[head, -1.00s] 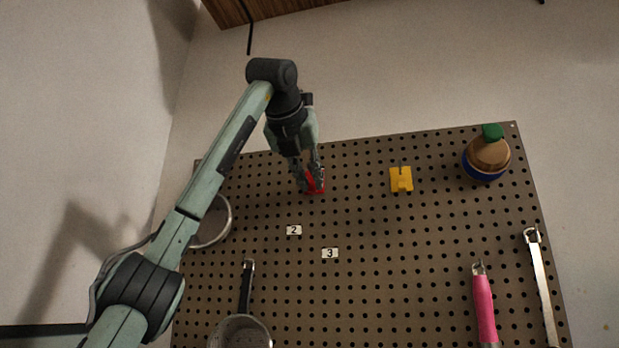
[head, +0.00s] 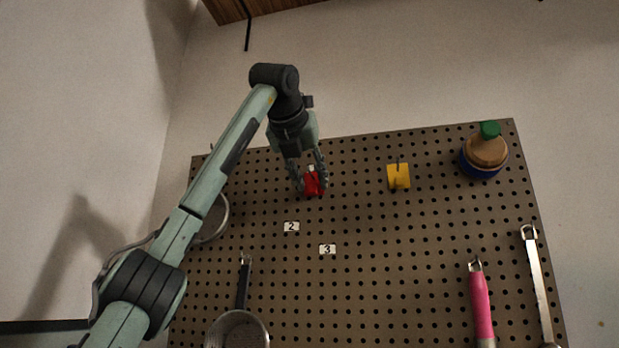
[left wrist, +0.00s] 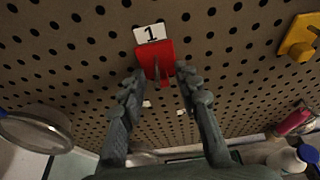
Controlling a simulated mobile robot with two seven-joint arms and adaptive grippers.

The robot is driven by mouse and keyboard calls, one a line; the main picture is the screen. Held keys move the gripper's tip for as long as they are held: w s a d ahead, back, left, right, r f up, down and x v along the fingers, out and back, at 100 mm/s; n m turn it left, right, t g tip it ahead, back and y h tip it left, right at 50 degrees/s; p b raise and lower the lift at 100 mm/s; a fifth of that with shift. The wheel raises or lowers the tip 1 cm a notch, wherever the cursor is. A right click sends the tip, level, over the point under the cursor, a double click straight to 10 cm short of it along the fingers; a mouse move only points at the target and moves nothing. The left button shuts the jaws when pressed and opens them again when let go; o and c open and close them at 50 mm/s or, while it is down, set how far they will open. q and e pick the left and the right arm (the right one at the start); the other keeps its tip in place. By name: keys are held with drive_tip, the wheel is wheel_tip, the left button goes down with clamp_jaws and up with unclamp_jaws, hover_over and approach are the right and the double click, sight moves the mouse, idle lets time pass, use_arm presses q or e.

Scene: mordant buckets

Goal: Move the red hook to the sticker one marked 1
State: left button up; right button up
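The red hook (head: 312,184) sits against the brown pegboard. In the left wrist view, the red hook (left wrist: 155,57) is just below the white sticker marked 1 (left wrist: 150,33), its plate meeting the sticker's lower edge. In the head view, a small part of the sticker (head: 311,168) shows above the hook. My left gripper (head: 311,189) is open in front of the board, with one finger on each side of the hook. In the left wrist view, its fingertips (left wrist: 161,76) are spread, with a gap on both sides of the hook's prong. My right gripper is not in view.
Stickers 2 (head: 291,227) and 3 (head: 327,249) are lower on the pegboard (head: 400,270). A yellow hook (head: 398,177) is to the right, then a brown bottle (head: 484,154) with a green cap. A pink-handled tool (head: 480,305) and a pan (head: 238,329) hang lower.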

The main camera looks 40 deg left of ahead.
use_arm(q)
drive_tip(key=shift+s, duration=0.1)
drive_tip(key=v, duration=1.2)
drive_tip(key=shift+d, duration=0.1)
idle(0.4)
